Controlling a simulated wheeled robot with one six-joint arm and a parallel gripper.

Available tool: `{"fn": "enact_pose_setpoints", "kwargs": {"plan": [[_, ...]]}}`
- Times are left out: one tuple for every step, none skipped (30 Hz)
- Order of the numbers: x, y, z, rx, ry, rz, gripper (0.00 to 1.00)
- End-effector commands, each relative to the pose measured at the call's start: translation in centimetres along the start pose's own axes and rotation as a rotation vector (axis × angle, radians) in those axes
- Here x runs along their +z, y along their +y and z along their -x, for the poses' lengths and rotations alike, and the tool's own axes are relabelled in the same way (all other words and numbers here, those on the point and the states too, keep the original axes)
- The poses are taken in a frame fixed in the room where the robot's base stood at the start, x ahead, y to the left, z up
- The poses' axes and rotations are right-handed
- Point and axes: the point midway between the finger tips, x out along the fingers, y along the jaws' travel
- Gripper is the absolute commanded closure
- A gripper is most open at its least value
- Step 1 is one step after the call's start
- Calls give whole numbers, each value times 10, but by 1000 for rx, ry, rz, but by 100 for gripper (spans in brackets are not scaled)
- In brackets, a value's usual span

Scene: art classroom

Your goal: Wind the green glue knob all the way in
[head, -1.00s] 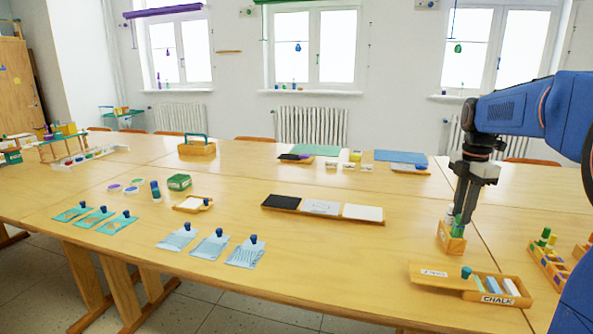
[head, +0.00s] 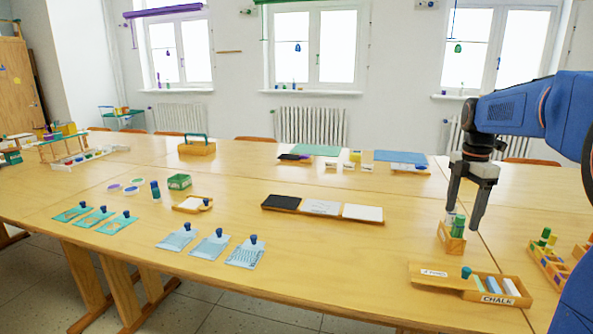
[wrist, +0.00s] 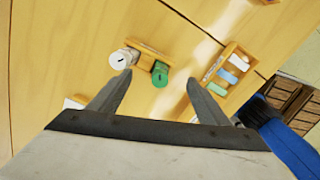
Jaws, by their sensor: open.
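The green glue knob (head: 459,226) stands upright in a small wooden holder (head: 451,244) near the right end of the table. A white glue stick (wrist: 120,58) stands beside it in the same holder. My gripper (head: 462,219) is above the holder with its fingers spread wide. In the wrist view my gripper (wrist: 160,76) is open, with the green knob (wrist: 160,73) between the fingertips and a gap on both sides. The white glue stick is near the left fingertip; I cannot tell if they touch. How far the green knob is wound is not visible.
A chalk box (head: 470,288) stands in front of the holder. A wooden rack with coloured pieces (head: 546,256) is to the right. A tray with black and white pads (head: 322,208) lies to the left. Bare table lies between the holder and that tray.

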Motion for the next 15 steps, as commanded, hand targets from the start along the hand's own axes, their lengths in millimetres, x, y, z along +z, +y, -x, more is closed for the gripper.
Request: {"fn": "enact_pose_setpoints", "kwargs": {"plan": [[0,0,0,0,0,-19,30],[0,0,0,0,0,-38,30],[0,0,0,0,0,-72,30],[0,0,0,0,0,-101,30],[0,0,0,0,0,-132,30],[0,0,0,0,0,-174,30],[0,0,0,0,0,-205,30],[0,0,0,0,0,-236,30],[0,0,0,0,0,-277,30],[0,0,0,0,0,-307,30],[0,0,0,0,0,-338,30],[0,0,0,0,0,-378,30],[0,0,0,0,0,-409,30],[0,0,0,0,0,-439,30],[0,0,0,0,0,-481,30]]}}
